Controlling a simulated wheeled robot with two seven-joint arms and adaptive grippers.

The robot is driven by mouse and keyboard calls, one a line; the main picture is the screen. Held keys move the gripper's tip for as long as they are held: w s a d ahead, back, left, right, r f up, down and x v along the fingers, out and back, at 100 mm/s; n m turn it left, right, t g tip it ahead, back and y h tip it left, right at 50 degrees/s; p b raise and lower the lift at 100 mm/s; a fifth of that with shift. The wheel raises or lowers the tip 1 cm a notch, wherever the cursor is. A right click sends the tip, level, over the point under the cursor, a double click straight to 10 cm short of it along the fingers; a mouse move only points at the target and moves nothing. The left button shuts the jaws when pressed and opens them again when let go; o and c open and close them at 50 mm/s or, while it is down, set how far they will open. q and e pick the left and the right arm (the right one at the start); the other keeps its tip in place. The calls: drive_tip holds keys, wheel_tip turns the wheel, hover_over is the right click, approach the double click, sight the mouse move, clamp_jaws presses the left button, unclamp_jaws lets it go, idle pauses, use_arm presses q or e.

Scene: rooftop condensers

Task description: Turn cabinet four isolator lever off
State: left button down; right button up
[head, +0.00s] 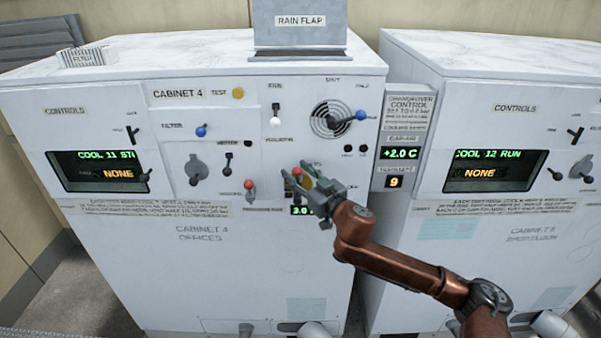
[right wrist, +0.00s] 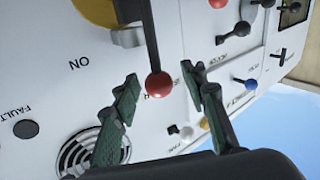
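Cabinet 4 (head: 225,265) stands left of centre in the head view. Its isolator lever (head: 297,171) has a red ball end and stands roughly upright on the panel's lower right. In the right wrist view the red ball (right wrist: 159,85) sits on a dark rod, beside the printed word ON. A yellow plate (right wrist: 98,10) shows near its base. My right gripper (head: 294,184) is open, its green-padded fingers (right wrist: 160,78) on either side of the ball, with gaps showing. The lever's pivot is partly hidden by the gripper in the head view. My left gripper is out of view.
Another red-ended lever (head: 249,184) is left of the gripper. A blue-knobbed lever (head: 360,115) by the round fan grille (head: 330,119) and a green display (head: 301,211) are close by. A changeover control panel (head: 405,125) and a second cabinet (head: 500,260) stand to the right.

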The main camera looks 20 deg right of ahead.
clamp_jaws()
idle(0.3)
idle(0.3)
